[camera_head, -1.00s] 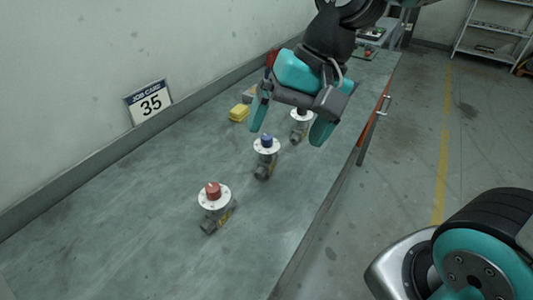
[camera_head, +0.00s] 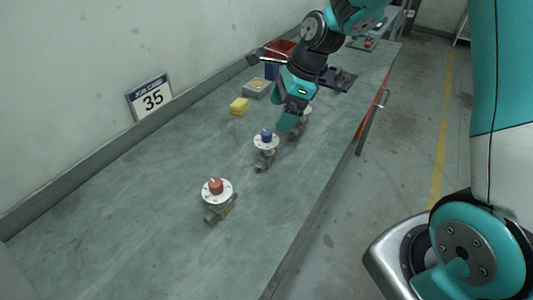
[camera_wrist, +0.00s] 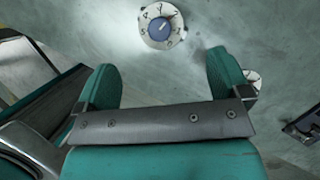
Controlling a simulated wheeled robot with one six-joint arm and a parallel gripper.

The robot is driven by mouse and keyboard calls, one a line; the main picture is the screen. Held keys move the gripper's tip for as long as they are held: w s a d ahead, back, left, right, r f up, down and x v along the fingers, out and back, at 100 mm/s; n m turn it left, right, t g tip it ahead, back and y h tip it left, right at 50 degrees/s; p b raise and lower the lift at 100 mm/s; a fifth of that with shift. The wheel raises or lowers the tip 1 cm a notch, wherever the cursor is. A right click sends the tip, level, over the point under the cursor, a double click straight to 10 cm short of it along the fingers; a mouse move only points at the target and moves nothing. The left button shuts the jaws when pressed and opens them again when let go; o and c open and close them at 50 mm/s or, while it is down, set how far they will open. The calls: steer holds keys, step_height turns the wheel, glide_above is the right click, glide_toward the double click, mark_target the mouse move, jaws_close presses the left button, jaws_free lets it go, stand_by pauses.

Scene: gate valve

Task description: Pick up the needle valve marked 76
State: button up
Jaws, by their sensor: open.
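Three grey valves with white dials stand in a row on the workbench. The nearest has a red knob (camera_head: 216,186), the middle one a blue knob (camera_head: 266,135). The third valve (camera_head: 305,113) is mostly hidden behind my gripper (camera_head: 289,122). No mark 76 is legible on any of them. In the wrist view the blue-knob valve's numbered dial (camera_wrist: 160,27) lies beyond the fingertips, above the gap between them. My gripper (camera_wrist: 162,82) is open and empty there. Another white dial (camera_wrist: 253,79) shows partly behind the right finger.
The bench (camera_head: 130,215) is clear around the red-knob valve.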

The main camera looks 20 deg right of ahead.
mark_target(267, 131)
steer(key=x, duration=0.3)
steer(key=shift+a+f, duration=0.1)
steer(key=shift+f, duration=0.1)
steer(key=shift+p+x, duration=0.8)
steer(key=shift+x, duration=1.9)
steer(key=shift+a+r, duration=0.1)
steer(key=shift+a, duration=0.1)
steer(key=c, duration=1.6)
